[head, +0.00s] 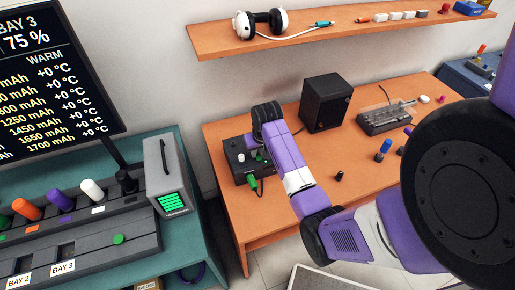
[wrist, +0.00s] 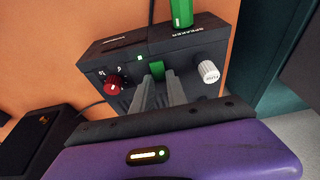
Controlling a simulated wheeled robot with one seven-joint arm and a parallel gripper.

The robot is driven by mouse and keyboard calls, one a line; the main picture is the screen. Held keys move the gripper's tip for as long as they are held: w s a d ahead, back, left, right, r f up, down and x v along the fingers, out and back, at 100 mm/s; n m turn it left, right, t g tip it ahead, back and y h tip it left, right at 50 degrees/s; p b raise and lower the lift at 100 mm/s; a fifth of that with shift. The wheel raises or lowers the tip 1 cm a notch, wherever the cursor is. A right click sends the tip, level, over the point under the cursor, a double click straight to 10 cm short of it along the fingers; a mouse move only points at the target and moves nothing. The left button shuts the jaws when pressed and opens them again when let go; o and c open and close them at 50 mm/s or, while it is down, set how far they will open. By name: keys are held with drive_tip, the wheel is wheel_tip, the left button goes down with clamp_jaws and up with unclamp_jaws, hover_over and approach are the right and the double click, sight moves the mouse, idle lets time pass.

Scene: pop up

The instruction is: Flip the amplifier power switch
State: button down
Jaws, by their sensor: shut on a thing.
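The amplifier (head: 232,153) is a dark box at the left end of the orange desk in the head view, partly hidden by my arm. In the wrist view the amplifier (wrist: 205,57) shows a red knob (wrist: 112,85), a white knob (wrist: 209,72) and a small green light (wrist: 140,57). A green switch (wrist: 157,69) sits between the knobs. My gripper (wrist: 159,82) is shut on this switch, with a finger on each side. The fingers hide the lower part of the switch and the panel below it.
A green plug (wrist: 181,13) stands in the socket marked SPEAKER. A black speaker box (head: 326,102) stands right of my arm. Loose knobs and plugs lie on the desk (head: 300,190). A shelf (head: 350,32) with headphones (head: 262,22) hangs above. A teal bench (head: 195,240) stands at left.

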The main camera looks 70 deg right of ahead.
idle(0.4)
drive_tip(key=c, duration=1.3)
unclamp_jaws()
drive_tip(key=shift+a+r, duration=0.1)
drive_tip(key=shift+r, duration=0.05)
drive_tip(key=v, duration=0.7)
drive_tip(key=shift+s+a+r+b, duration=0.15)
drive_tip(key=shift+s+r+b, duration=0.05)
drive_tip(key=shift+b, duration=0.1)
